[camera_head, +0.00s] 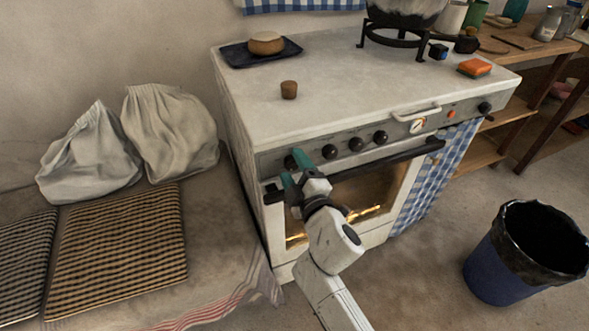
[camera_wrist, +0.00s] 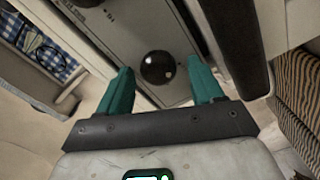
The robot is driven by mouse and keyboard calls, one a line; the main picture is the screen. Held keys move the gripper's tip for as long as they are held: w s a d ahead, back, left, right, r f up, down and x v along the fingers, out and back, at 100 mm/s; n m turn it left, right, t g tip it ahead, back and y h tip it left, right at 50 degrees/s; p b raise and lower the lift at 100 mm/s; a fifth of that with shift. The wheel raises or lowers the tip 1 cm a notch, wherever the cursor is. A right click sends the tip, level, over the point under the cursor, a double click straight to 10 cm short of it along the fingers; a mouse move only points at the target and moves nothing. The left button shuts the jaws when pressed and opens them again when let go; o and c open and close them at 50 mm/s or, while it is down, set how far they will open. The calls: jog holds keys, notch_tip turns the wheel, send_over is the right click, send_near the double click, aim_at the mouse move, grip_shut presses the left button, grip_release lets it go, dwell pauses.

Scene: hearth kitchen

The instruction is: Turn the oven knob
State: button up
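The white oven (camera_head: 300,115) has a grey front panel with several round black knobs. My gripper (camera_head: 287,169) is at the panel's left end, by the leftmost knob (camera_head: 290,161), which its teal fingers partly hide in the head view. In the wrist view a glossy black knob (camera_wrist: 157,67) shows between the two fingertips, with a gap on each side. My gripper (camera_wrist: 160,84) is open and empty there. Whether the fingertips reach past the knob's face cannot be told. Another knob (camera_head: 328,151) is just to the right.
A dark oven handle bar (camera_head: 390,159) runs below the knobs, close to my gripper. A cork (camera_head: 289,90), a loaf on a dark tray (camera_head: 235,55) and a pot on a stand are on top. A cushioned bench (camera_head: 215,235) is left; a blue bin (camera_head: 490,268) stands right.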

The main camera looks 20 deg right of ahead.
jog(key=s, duration=1)
jog(key=shift+s, duration=0.4)
